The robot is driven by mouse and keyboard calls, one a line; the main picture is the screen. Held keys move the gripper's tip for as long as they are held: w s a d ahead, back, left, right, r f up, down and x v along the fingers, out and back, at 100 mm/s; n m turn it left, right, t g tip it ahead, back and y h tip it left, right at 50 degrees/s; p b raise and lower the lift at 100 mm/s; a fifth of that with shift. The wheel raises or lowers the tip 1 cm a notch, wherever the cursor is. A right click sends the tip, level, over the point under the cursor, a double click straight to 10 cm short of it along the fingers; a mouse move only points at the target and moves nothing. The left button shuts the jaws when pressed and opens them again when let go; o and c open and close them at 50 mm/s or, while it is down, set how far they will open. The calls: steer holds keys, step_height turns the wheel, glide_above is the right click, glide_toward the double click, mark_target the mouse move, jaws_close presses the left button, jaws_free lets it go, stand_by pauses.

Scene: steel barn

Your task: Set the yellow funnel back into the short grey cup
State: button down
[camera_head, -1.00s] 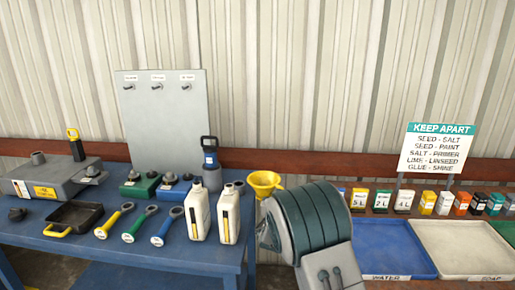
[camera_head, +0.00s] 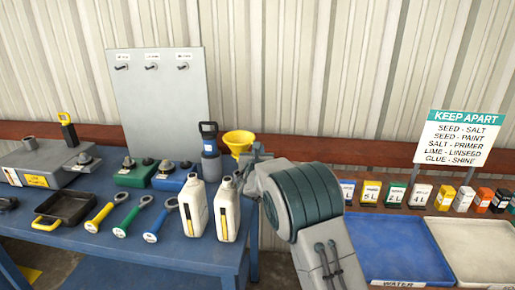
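The yellow funnel (camera_head: 239,139) is upright, mouth up, above the right end of the blue bench, behind the white jugs. My gripper (camera_head: 249,155) is at its right side and appears shut on it; the fingertips are small and partly hidden by my arm. The funnel's lower spout is hard to make out. I cannot identify the short grey cup with certainty. A small grey shape (camera_head: 238,179) shows behind the right jug, mostly hidden, and a short grey cylinder (camera_head: 28,142) stands on the grey box at far left.
Coloured-handle tools (camera_head: 128,220) and a black tray (camera_head: 66,208) lie further left. Blue (camera_head: 395,250) and white trays (camera_head: 475,246) are at right.

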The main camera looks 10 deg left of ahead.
steer(key=shift+f, duration=1.2)
steer(key=shift+b, duration=0.3)
steer(key=shift+s+b, duration=0.2)
steer(key=shift+b, duration=0.25)
steer(key=shift+f, duration=0.15)
steer(key=shift+f+b, duration=2.55)
steer(key=shift+b, duration=0.2)
steer(key=c, duration=1.4)
jaws_free()
